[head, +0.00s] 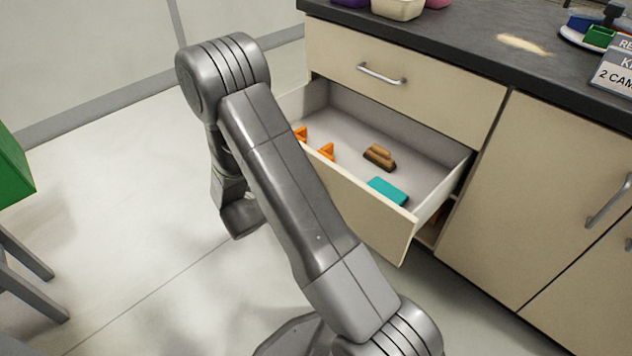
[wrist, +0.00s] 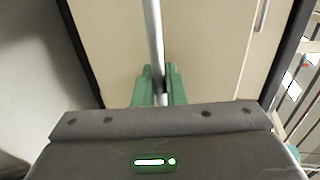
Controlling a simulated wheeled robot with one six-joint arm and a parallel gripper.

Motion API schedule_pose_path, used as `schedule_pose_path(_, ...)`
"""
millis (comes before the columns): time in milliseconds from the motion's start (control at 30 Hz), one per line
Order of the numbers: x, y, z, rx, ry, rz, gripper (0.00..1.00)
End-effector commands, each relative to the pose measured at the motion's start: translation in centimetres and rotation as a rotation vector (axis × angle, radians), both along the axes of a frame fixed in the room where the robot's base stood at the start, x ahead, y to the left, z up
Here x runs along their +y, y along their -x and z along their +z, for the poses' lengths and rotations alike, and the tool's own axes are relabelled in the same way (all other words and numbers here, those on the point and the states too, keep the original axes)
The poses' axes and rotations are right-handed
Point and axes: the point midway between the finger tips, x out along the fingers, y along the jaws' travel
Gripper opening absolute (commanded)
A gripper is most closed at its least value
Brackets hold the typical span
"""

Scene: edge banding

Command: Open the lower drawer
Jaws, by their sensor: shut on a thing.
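The lower drawer (head: 385,226) stands well pulled out from the beige cabinet, below a shut upper drawer (head: 420,90). Its inside is open to view, and part of its front is hidden behind my arm in the head view. In the wrist view, the green fingertips of my gripper (wrist: 159,86) are closed around a metal bar handle (wrist: 154,40) on a beige front (wrist: 205,45). My gripper is hidden in the head view.
Inside the drawer lie orange pieces (head: 327,152), a brown brush-like thing (head: 379,157) and a teal block (head: 387,191). A dark worktop (head: 455,45) with containers and a sign is above. A cabinet door (head: 545,190) is at right. A green box (head: 12,170) stands at left; the floor between is clear.

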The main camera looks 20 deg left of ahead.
Motion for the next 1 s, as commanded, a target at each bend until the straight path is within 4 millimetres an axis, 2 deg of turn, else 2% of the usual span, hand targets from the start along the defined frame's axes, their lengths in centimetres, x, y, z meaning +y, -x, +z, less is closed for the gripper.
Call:
schedule_pose_path(133,0.2,0.6,-0.1,0.001,0.001,0.000,0.00)
schedule_pose_path(467,0.2,0.6,0.0,0.001,0.000,0.000,0.00)
schedule_pose_path(500,0.2,0.6,0.0,0.001,0.000,0.000,0.13)
schedule_pose_path(600,0.2,0.6,0.0,0.001,0.000,0.000,0.29)
schedule_pose_path(867,0.3,0.6,0.0,0.001,0.000,0.000,0.29)
schedule_pose_path(1000,0.6,1.4,0.3,0.001,-0.001,0.003,0.29)
